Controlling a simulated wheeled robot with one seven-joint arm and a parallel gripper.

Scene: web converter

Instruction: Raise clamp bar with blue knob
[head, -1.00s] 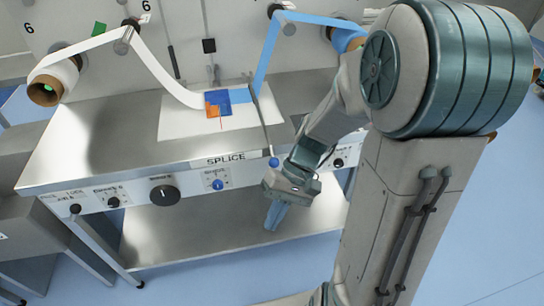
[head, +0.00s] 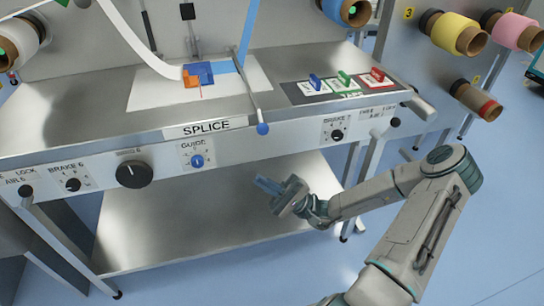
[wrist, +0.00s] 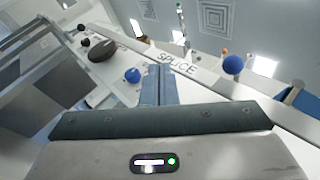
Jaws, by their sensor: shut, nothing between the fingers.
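The clamp bar (head: 252,95) is a thin grey rod running across the splice table, with a blue ball knob (head: 262,129) at its front end, just past the table's front edge. The knob also shows in the wrist view (wrist: 233,64), right of the SPLICE label. My gripper (head: 268,185) is shut and empty, below and in front of the table edge, apart from the knob. In the wrist view its blue fingers (wrist: 159,84) lie together, pointing toward the front panel. A second blue knob, the guide knob (head: 197,161), sits on the panel to the left.
The splice table (head: 80,110) has brake knobs and a large black dial (head: 134,174) on its front panel. Blue, green and red tape handles stand on a black tray (head: 345,86) at right. A lower shelf (head: 190,215) lies beneath. Floor is open at front right.

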